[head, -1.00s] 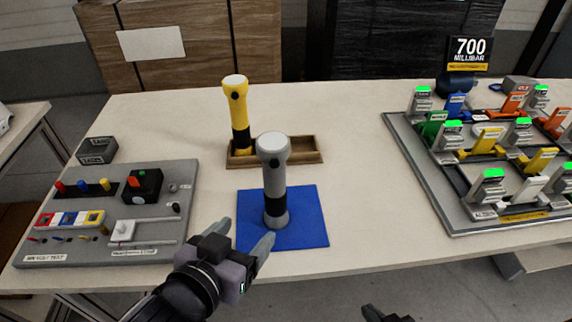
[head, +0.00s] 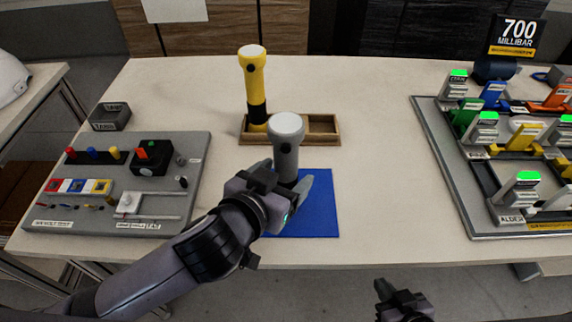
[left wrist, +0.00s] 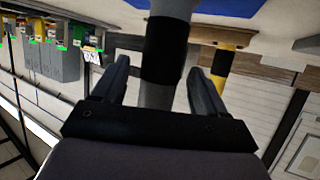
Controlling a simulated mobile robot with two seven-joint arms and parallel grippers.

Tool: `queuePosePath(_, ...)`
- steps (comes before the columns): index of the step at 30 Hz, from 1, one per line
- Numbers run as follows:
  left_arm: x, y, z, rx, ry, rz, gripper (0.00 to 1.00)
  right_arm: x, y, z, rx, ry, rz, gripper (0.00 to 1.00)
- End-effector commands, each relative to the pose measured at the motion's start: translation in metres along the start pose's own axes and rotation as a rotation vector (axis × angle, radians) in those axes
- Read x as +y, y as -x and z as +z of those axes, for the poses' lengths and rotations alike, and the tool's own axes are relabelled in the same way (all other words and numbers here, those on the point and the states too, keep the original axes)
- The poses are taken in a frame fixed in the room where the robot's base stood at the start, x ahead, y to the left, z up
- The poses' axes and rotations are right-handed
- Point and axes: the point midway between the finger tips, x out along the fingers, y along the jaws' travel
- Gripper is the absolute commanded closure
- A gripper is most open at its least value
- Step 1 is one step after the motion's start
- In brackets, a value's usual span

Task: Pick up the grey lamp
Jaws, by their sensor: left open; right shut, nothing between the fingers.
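The grey lamp (head: 287,131) stands upright on the blue mat (head: 318,212). It has a wide round head, and its lower part is hidden behind my left gripper in the head view. My left gripper (head: 288,181) is open, with its fingers on either side of the lamp's body. In the left wrist view, the lamp's grey body with its black band (left wrist: 165,50) rises between the two open fingers (left wrist: 160,88), with gaps showing. My right gripper (head: 392,290) is shut and empty, low in front of the table edge.
A yellow lamp (head: 253,80) stands in a wooden tray (head: 325,139) behind the grey lamp. A grey test panel (head: 100,215) lies at the left, below a small dark box (head: 110,117). A board with coloured levers (head: 465,215) lies at the right. Table between mat and board is clear.

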Motion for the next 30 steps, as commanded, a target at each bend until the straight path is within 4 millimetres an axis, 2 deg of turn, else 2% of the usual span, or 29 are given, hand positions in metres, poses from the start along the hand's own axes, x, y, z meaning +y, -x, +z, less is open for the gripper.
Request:
queuePosePath(3, 0.000, -0.009, -0.001, 0.001, 0.001, 0.001, 0.27, 0.000, 0.000, 0.000, 0.000, 0.000, 0.000, 1.00)
queuePosePath(11, 0.000, -0.010, 0.000, 0.000, 0.002, 0.001, 0.27, 0.000, 0.000, 0.000, 0.001, 0.000, 0.000, 1.00)
queuePosePath(17, 0.000, -0.010, 0.000, 0.000, 0.002, 0.001, 0.89, 0.000, -0.001, -0.001, 0.002, 0.000, 0.001, 1.00)
queuePosePath(26, 0.000, -0.009, -0.002, 0.003, 0.002, 0.002, 0.91, 0.001, -0.001, -0.002, 0.003, 0.000, 0.001, 1.00)
queuePosePath(30, 0.000, -0.006, -0.010, 0.004, 0.002, 0.001, 0.91, 0.001, 0.001, -0.003, 0.003, 0.000, 0.001, 1.00)
